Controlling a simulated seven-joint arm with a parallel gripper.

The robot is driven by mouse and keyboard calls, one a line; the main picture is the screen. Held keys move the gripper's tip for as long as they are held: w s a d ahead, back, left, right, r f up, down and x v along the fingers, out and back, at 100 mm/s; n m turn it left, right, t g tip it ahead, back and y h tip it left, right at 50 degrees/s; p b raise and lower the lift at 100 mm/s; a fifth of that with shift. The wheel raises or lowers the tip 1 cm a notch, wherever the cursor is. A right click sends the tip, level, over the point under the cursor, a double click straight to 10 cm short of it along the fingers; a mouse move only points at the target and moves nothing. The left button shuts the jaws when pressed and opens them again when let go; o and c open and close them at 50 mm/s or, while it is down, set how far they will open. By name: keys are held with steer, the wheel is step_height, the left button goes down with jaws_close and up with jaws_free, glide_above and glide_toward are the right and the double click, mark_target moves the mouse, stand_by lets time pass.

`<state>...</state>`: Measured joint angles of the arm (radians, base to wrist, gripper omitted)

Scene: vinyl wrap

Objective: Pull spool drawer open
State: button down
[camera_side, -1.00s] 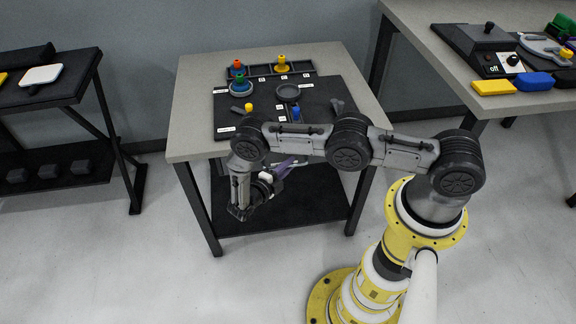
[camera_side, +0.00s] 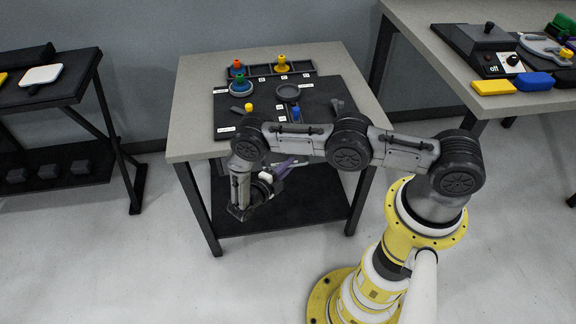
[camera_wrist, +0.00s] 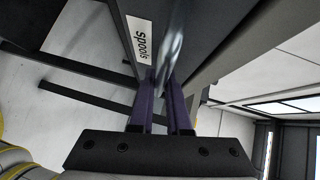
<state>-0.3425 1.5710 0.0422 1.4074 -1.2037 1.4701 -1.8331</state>
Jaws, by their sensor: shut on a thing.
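The spool drawer front (camera_wrist: 205,32) is dark and fills the upper middle of the wrist view, with a white label (camera_wrist: 140,40) reading "spools". A shiny metal bar handle (camera_wrist: 172,38) runs along it. My gripper (camera_wrist: 164,85) has two purple fingers, shut on the handle, one on each side of it. In the side view my gripper (camera_side: 287,166) is below the front edge of the grey table (camera_side: 190,130). My arm hides most of the drawer there, so I cannot tell how far open it is.
A dark lower shelf (camera_side: 310,215) lies under the tabletop. Side tables stand left (camera_side: 75,85) and right (camera_side: 420,40). The front floor is clear.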

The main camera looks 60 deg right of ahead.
stand_by(0.5)
steer(key=s+a, duration=1)
steer(key=shift+s+a, duration=0.25)
steer(key=shift+a, duration=0.15)
steer(key=c, duration=0.9)
jaws_free()
steer(key=a, duration=0.4)
steer(key=a+r, duration=0.1)
steer(key=a, duration=0.4)
steer(key=a+r, duration=0.1)
steer(key=a, duration=0.3)
steer(key=shift+a, duration=0.35)
